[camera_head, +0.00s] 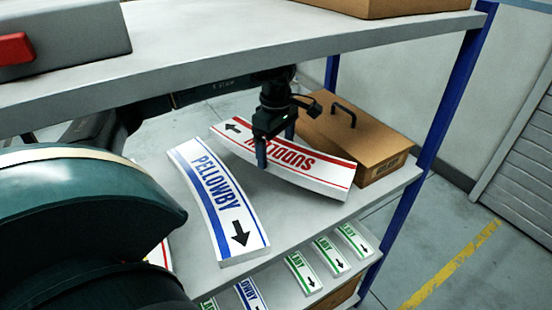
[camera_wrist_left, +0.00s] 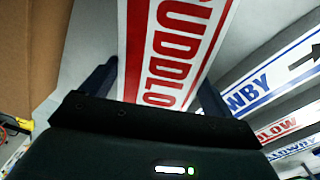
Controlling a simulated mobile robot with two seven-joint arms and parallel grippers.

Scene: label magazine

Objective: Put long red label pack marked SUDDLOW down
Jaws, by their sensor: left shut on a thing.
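The long red label pack marked SUDDLOW (camera_head: 320,177) is curved and white with red stripes, a black arrow and red letters that look upside down in the head view. It is over the middle shelf, between a blue pack and a brown box. My left gripper (camera_head: 276,150) is shut on it from above near its middle. In the left wrist view the pack (camera_wrist_left: 175,50) passes between the two fingers (camera_wrist_left: 155,85). I cannot tell whether the pack touches the shelf. My right gripper is not in view.
A blue PELLOWBY pack (camera_head: 217,200) lies left of the red pack. A brown box (camera_head: 365,140) with a black handle stands close on the right. The upper shelf board (camera_head: 200,52) spans above my arm. Small green packs (camera_head: 330,255) are on the lower shelf.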

